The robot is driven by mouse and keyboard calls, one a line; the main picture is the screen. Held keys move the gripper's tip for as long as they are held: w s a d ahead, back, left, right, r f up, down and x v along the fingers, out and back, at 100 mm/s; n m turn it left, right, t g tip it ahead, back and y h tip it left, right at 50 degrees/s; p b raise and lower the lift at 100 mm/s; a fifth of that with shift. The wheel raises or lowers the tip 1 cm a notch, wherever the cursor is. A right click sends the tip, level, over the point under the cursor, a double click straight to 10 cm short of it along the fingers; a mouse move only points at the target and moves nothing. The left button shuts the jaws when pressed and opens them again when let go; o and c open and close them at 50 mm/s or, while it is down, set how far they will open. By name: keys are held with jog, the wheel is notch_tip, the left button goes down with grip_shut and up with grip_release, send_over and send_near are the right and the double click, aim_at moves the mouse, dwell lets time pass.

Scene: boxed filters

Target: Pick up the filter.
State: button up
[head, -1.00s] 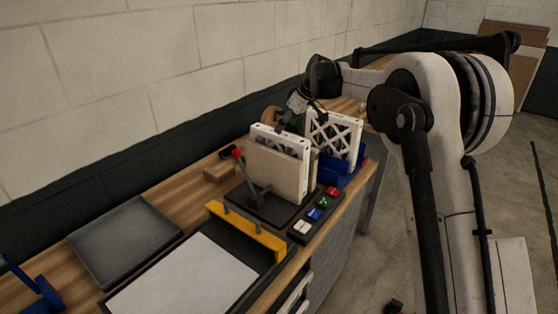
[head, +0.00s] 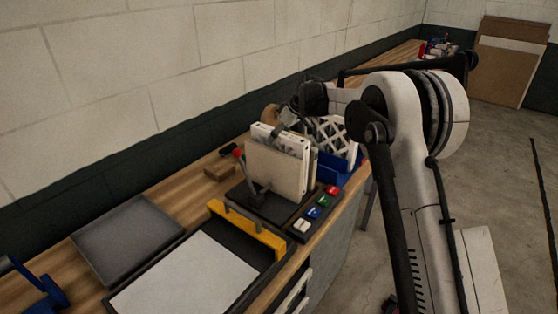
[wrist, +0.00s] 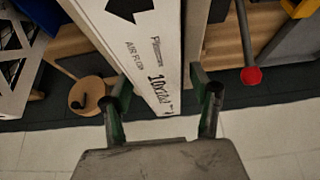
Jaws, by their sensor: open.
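A white-framed filter (head: 303,146) stands upright in a dark fixture, behind a beige panel. In the wrist view the filter's narrow white side (wrist: 150,55) carries a black arrow and printed text. My gripper (wrist: 158,88) is open, with one finger on either side of this narrow side. Contact cannot be told. In the head view my gripper (head: 282,128) is at the filter's top, partly hidden by the filter and panel.
A second, lattice-faced filter (head: 334,133) stands in a blue holder (head: 339,168) just right, close to my arm. A red-knobbed lever (head: 240,155) is at the fixture's left. Colored buttons (head: 318,213) sit in front. A grey tray (head: 128,240) and wall border the bench.

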jog(key=shift+f+b, duration=0.25)
jog(key=shift+b, duration=0.1)
dwell(0.4)
grip_shut()
dwell(0.4)
